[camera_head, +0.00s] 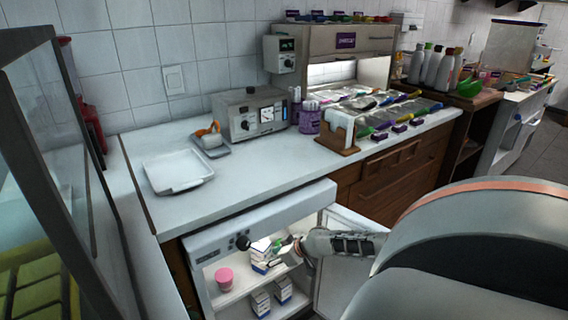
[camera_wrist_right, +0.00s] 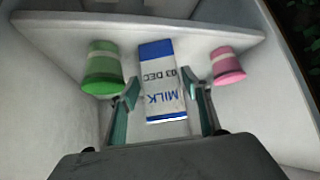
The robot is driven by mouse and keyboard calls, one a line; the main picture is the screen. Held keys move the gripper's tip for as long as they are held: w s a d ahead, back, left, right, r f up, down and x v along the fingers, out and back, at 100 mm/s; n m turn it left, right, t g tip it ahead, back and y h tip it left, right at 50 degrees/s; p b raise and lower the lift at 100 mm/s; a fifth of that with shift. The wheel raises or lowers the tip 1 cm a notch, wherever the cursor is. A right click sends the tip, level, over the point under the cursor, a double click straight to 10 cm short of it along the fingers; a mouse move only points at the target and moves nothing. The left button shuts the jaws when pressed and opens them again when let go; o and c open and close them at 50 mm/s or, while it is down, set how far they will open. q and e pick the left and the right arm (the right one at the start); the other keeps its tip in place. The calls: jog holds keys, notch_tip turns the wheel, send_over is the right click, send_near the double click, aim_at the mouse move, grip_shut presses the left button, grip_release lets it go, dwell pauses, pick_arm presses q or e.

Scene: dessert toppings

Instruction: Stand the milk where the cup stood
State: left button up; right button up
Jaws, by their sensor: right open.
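The milk (camera_wrist_right: 160,72) is a white and blue carton with "MILK" and "03 DEC" on it. It stands between the parted fingers of my right gripper (camera_wrist_right: 165,92) in the wrist view, with a green cup (camera_wrist_right: 102,70) to its left and a pink cup (camera_wrist_right: 227,66) to its right. In the head view the milk (camera_head: 260,250) is on the upper shelf of the open fridge, partly hidden by my right gripper (camera_head: 278,251). The pink cup (camera_head: 224,278) is left of it, and the green cup (camera_head: 277,246) is mostly hidden. My left gripper is out of view.
More cartons (camera_head: 261,302) stand lower in the fridge. The fridge door (camera_head: 345,228) is open on the right. A white tray (camera_head: 178,172) and a grey machine (camera_head: 252,115) are on the counter (camera_head: 215,195), whose front part is clear.

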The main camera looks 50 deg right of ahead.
jog(key=a+p+v, duration=0.1)
jog(key=p+v, duration=0.3)
jog(key=v, duration=0.5)
jog(key=s+a+f+n+y, duration=0.15)
jog(key=s+a, duration=0.25)
jog(key=a, duration=0.4)
jog(key=s+a+f, duration=0.3)
jog(key=a, duration=0.4)
jog(key=s+a+f+n+y, duration=0.15)
jog(key=s+a, duration=0.25)
jog(key=a, duration=0.4)
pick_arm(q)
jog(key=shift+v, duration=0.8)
pick_arm(e)
jog(key=s+a+r, duration=0.3)
jog(key=a, duration=0.3)
jog(key=s+a+r+t+h, duration=0.1)
jog(key=s+a+r, duration=0.3)
jog(key=a, duration=0.3)
jog(key=shift+s+n+t+h, duration=0.15)
jog(key=shift+n+t+h, duration=0.15)
jog(key=shift+n, duration=0.1)
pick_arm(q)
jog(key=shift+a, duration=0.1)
